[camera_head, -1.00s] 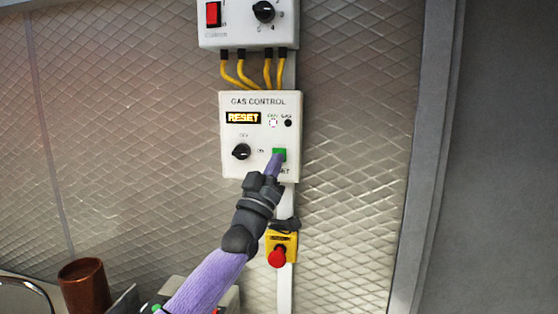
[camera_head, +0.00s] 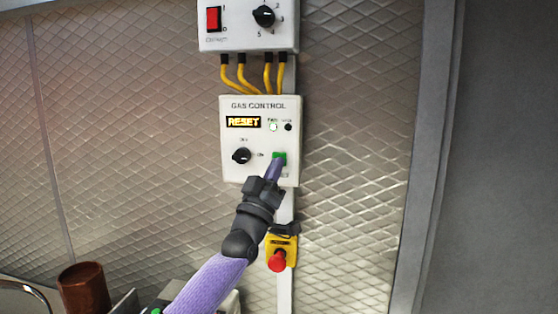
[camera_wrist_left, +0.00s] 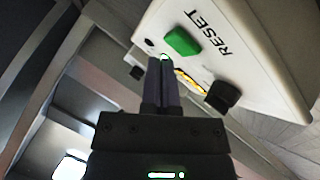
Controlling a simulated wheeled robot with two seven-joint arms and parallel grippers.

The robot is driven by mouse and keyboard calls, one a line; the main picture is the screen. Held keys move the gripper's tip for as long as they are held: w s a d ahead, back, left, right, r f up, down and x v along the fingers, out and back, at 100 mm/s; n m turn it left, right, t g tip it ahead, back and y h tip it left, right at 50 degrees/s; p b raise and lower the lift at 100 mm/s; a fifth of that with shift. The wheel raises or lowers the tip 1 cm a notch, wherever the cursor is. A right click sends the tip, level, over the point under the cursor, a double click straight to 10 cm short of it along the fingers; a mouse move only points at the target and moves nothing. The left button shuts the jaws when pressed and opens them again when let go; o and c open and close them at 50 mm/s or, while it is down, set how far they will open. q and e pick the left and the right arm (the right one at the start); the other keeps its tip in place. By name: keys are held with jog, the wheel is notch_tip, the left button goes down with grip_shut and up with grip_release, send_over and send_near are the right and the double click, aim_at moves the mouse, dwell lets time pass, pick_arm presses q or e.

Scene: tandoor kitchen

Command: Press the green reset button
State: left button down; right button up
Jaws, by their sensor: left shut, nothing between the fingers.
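The green reset button (camera_head: 280,157) is at the lower right of the white gas control box (camera_head: 230,178). In the left wrist view the button (camera_wrist_left: 183,41) stands out from the panel beside the word RESET. My left gripper (camera_head: 275,168) is shut and empty, its fingertips just below the button in the head view and overlapping its lower edge. In the left wrist view the gripper's fingertips (camera_wrist_left: 162,63) are close beside the button; I cannot tell whether they touch it. My right gripper is not in view.
A red emergency button (camera_head: 277,261) on a yellow housing is below. A switch box (camera_head: 240,36) with yellow cables is above. A copper-brown cup (camera_head: 84,289) stands lower left.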

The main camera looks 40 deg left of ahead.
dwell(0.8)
pick_arm(q)
jog(key=shift+w+a+b, duration=0.1)
jog(key=shift+w+b, duration=0.1)
jog(key=shift+b, duration=0.2)
jog(key=shift+w+a, duration=0.1)
jog(key=shift+w, duration=0.05)
jog(key=shift+w+a+b, duration=0.2)
jog(key=shift+w+b, duration=0.2)
jog(key=shift+b, duration=0.25)
dwell(0.5)
jog(key=shift+s+d+r+p, duration=0.1)
jog(key=shift+s+d+p, duration=0.2)
jog(key=shift+p, duration=0.3)
jog(key=shift+s+d, duration=0.1)
jog(key=shift+s, duration=0.3)
jog(key=shift+p, duration=0.35)
